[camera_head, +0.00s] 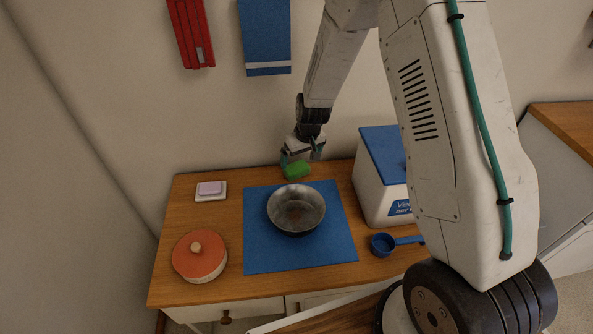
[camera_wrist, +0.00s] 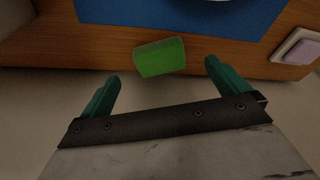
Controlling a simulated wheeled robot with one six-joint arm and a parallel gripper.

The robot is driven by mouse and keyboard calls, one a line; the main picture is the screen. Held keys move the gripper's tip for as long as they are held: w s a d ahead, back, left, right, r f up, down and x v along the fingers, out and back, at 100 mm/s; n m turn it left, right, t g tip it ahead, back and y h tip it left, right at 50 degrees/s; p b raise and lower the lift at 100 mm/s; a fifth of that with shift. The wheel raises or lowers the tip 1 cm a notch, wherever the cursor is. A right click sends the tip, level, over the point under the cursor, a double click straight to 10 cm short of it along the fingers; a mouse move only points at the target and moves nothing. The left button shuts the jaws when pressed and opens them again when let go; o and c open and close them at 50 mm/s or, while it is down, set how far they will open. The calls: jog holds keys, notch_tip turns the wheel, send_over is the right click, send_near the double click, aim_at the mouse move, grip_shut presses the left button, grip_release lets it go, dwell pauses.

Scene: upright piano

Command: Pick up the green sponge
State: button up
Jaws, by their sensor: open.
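The green sponge (camera_head: 297,170) lies on the wooden tabletop at its back edge, behind the metal bowl, in the head view. In the wrist view the sponge (camera_wrist: 160,57) lies ahead of the fingertips, roughly centred between them. My gripper (camera_head: 301,160) is over the back edge of the table, close to the sponge. In the wrist view my gripper (camera_wrist: 162,72) has its two teal fingers wide apart with nothing between them. I cannot tell its exact height over the table.
A metal bowl (camera_head: 296,208) stands on a blue mat (camera_head: 265,255) just in front of the sponge. A white bin with a blue lid (camera_head: 380,150) stands to the right, a blue scoop (camera_head: 383,244) before it. A soap dish (camera_head: 211,197) and red-lidded pot (camera_head: 199,257) are left. The wall is behind.

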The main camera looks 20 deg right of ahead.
aim_at(297, 167)
jog(key=shift+w+r+t, duration=0.2)
jog(key=shift+w+t, duration=0.2)
jog(key=shift+w, duration=0.1)
jog(key=shift+w+d+f, duration=0.1)
jog(key=shift+w+f, duration=0.1)
jog(key=shift+f, duration=0.05)
jog(key=x, duration=0.7)
jog(key=shift+s+f, duration=0.2)
jog(key=shift+s, duration=0.1)
jog(key=c, duration=1.1)
notch_tip(297, 167, up, 10)
jog(key=shift+r, duration=0.1)
